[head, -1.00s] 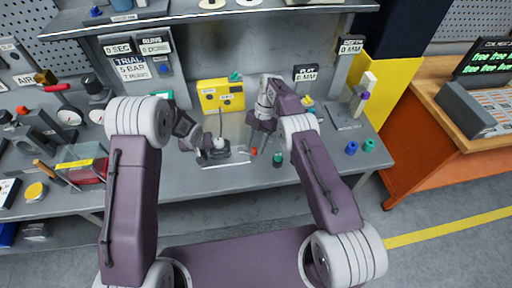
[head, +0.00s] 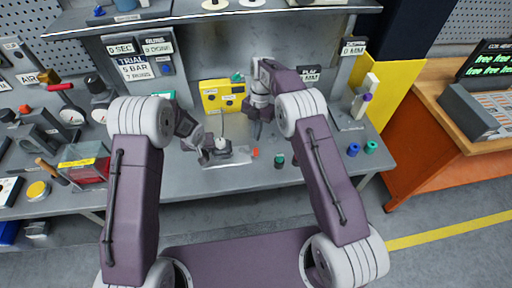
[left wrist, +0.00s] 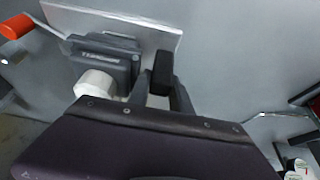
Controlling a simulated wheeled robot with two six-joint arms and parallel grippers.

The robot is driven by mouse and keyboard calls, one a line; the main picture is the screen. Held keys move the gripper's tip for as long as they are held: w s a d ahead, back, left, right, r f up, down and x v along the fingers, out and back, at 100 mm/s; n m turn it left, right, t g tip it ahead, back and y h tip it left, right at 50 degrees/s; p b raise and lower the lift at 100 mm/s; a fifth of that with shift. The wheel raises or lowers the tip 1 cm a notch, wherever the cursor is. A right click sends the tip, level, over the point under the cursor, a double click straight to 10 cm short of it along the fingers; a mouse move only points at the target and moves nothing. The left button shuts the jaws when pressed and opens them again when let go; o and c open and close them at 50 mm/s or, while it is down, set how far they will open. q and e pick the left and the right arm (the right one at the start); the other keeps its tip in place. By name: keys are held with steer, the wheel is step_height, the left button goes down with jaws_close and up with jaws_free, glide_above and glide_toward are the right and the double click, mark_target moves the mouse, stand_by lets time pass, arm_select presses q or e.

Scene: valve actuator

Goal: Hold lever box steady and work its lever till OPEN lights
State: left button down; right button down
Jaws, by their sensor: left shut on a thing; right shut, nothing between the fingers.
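The lever box (head: 221,146) is a small dark grey box with a white round part on top. It sits on a pale metal plate (head: 240,158) on the bench, with a thin rod rising above it. My left gripper (head: 203,153) is at its left side and shut on it. The left wrist view shows the box (left wrist: 105,52) with a label strip and a white cylinder, beside my gripper's fingers (left wrist: 160,86); the exact contact is partly hidden. My right gripper (head: 257,130) is shut and empty, above and right of the box, apart from it. No lit OPEN lamp can be made out.
A yellow box (head: 221,96) stands behind the lever box. A red cap (head: 255,152) and a green cylinder (head: 279,161) are to its right. Blue (head: 353,149) and teal (head: 371,147) pieces are near the right edge. Gauges and tools crowd the left bench.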

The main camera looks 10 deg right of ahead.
mark_target(248, 151)
steer(key=shift+s+a+r+n+t+h, duration=0.2)
steer(key=shift+s+n+t+h, duration=0.15)
steer(key=shift+s+h, duration=0.2)
steer(key=s+a+n+t, duration=0.2)
steer(key=s+n+t, duration=0.25)
steer(key=s, duration=0.45)
steer(key=shift+h, duration=0.45)
steer(key=x, duration=0.9)
steer(key=shift+w+r, duration=0.1)
steer(key=w, duration=0.3)
steer(key=shift+w+d+f, duration=0.2)
steer(key=shift+d, duration=0.15)
steer(key=shift+w+d, duration=0.1)
steer(key=shift+w, duration=0.3)
